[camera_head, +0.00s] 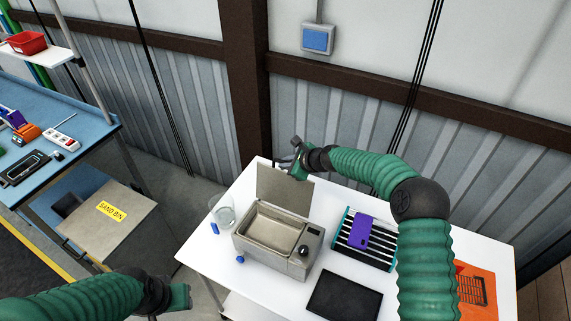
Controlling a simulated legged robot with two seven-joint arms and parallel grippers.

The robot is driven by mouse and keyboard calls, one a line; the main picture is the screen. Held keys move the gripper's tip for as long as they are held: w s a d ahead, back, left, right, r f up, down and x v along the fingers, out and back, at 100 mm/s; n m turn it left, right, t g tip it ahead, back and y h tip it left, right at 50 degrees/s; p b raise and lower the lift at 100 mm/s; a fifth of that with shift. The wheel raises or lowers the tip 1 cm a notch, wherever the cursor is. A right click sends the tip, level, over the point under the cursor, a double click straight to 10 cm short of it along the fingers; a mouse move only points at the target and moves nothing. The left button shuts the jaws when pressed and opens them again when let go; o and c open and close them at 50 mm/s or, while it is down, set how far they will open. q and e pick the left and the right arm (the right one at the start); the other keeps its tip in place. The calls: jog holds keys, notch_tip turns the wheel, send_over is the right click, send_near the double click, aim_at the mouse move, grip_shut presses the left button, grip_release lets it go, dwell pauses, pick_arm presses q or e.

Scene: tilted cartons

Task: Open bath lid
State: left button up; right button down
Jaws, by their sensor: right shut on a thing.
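The bath (268,262) is a grey metal box with a rectangular basin, standing on the white table. Its lid (283,187) stands raised, near upright, at the back of the bath, and the basin is uncovered. My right gripper (298,161) is at the lid's upper edge and is shut on the lid; its fingertips are small and partly hidden. My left gripper (181,299) is low in the picture, left of the white table and away from the bath. Whether its fingers are open is unclear.
A clear beaker (224,215) stands just left of the bath. A black tray (344,297) and a striped rack with a purple piece (360,233) lie to the right, near my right arm. An orange mat (478,290) is at the far right. A blue bench (70,125) stands left.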

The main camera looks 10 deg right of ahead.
jog(key=c, duration=1.5)
grip_release()
jog(key=shift+s, duration=0.1)
jog(key=shift+f, duration=0.1)
jog(key=shift+s, duration=0.15)
jog(key=shift+s+d+b, duration=0.1)
jog(key=shift+b, duration=0.2)
jog(key=b+v, duration=0.5)
jog(key=v, duration=1.1)
jog(key=shift+r, duration=0.45)
